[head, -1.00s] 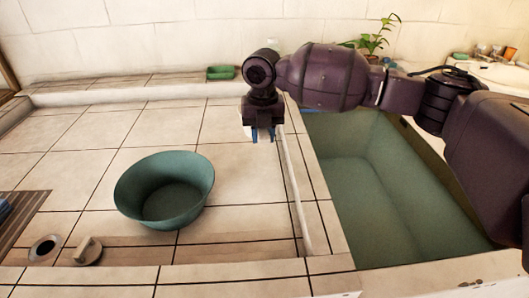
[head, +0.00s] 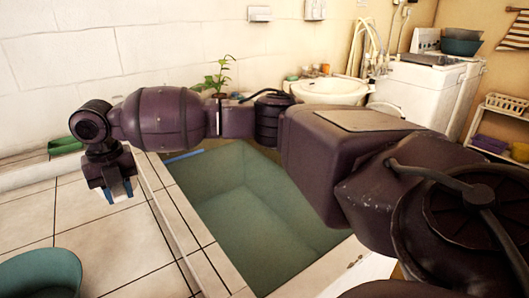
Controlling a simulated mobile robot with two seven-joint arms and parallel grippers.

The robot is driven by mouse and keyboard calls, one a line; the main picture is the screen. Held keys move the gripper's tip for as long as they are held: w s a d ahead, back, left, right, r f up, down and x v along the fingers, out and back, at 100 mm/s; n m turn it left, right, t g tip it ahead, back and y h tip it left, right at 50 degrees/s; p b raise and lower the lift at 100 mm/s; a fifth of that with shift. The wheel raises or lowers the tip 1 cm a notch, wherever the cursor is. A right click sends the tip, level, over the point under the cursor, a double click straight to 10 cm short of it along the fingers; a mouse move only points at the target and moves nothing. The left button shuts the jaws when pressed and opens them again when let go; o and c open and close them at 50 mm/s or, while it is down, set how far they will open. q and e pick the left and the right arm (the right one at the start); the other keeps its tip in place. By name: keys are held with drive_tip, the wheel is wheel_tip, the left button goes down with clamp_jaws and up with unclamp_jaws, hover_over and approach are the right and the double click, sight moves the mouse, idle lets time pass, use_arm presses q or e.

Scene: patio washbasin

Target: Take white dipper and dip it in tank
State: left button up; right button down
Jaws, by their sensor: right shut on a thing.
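My right gripper (head: 119,193) hangs over the tiled counter, left of the tank, with its blue fingertips pointing down. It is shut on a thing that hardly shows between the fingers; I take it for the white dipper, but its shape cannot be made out. The tank (head: 235,215) is a green, deep rectangular basin to the right of the gripper, open at the top. My right arm crosses above its far side and hides part of its right side. My left gripper is out of view.
A green bowl (head: 45,272) stands on the tiles at lower left. A green soap dish (head: 65,145) sits at the back left. A thin blue bar (head: 184,156) lies at the tank's far edge. A potted plant (head: 217,80) and a white sink (head: 328,91) are behind.

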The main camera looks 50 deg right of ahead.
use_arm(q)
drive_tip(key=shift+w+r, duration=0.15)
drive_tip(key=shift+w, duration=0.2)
